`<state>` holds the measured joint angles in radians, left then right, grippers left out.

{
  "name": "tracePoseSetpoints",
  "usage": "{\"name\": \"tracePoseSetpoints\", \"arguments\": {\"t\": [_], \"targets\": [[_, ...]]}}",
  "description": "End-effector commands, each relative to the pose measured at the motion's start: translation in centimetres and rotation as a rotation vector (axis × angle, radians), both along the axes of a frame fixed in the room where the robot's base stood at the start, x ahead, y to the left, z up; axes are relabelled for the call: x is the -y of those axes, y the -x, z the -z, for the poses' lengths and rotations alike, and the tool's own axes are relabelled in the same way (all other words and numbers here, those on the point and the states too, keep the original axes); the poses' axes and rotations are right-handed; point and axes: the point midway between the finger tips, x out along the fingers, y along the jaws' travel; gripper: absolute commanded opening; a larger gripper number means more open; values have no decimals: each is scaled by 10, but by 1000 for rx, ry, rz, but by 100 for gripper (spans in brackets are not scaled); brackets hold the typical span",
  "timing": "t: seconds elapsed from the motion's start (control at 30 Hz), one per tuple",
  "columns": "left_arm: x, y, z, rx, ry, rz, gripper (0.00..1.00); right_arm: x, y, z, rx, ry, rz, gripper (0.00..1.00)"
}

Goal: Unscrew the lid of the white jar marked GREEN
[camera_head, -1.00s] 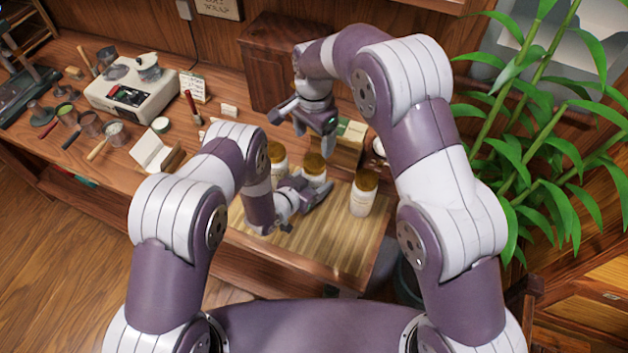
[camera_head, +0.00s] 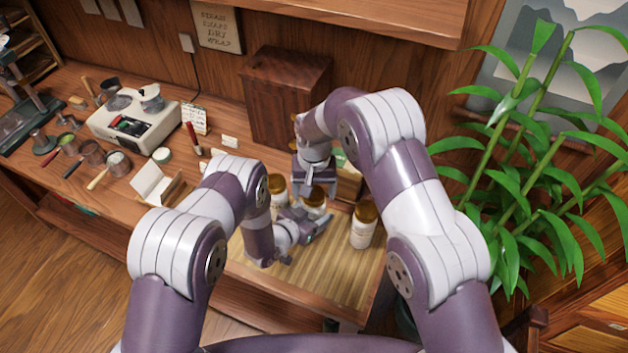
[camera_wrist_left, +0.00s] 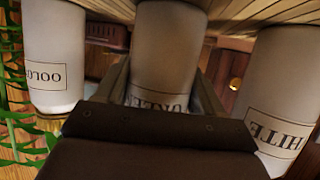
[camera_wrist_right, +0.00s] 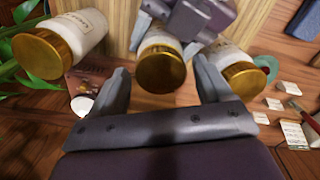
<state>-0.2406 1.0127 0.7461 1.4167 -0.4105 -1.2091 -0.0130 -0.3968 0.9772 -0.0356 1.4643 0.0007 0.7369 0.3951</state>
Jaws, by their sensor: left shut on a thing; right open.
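The white jar marked GREEN (camera_head: 314,206), with a gold lid, stands in the middle of three similar jars on the bamboo mat. In the left wrist view the jar (camera_wrist_left: 165,55) appears upside down, its label partly hidden. My left gripper (camera_head: 318,222) is shut around its body. My right gripper (camera_head: 316,186) is open and points down above it. In the right wrist view the gold lid (camera_wrist_right: 161,71) lies between and just beyond the open fingertips (camera_wrist_right: 162,82). I cannot tell whether they touch it.
A jar marked OOLONG (camera_wrist_left: 52,55) shows as the right-hand jar (camera_head: 362,228) in the head view; a jar marked WHITE (camera_wrist_left: 285,90) is the left one (camera_head: 278,190). A wooden cabinet (camera_head: 285,95) stands behind. The bamboo mat (camera_head: 335,275) is clear in front.

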Motion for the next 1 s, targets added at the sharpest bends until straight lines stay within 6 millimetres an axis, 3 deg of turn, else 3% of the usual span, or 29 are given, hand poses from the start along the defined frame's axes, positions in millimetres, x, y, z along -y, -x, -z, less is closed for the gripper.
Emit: {"name": "tracePoseSetpoints", "arguments": {"t": [0.2, 0.37, 0.4, 0.57, 0.77, 1.0], "targets": [[0, 0, 0, 1, 1, 0, 0, 0, 0, 0, 1, 0, 1, 78], [0, 0, 0, 1, 1, 0, 0, 0, 0, 0, 1, 0, 1, 26], [0, 0, 0, 1, 1, 0, 0, 0, 0, 0, 1, 0, 1, 21], [0, 0, 0, 0, 0, 0, 0, 0, 0, 0, 1, 0, -9, 20], [0, 0, 0, 0, 0, 0, 0, 0, -1, -1, 3, -1, -293, 20], [0, 0, 0, 0, 0, 0, 0, 0, -1, -1, 3, 0, -287, 20]]}}
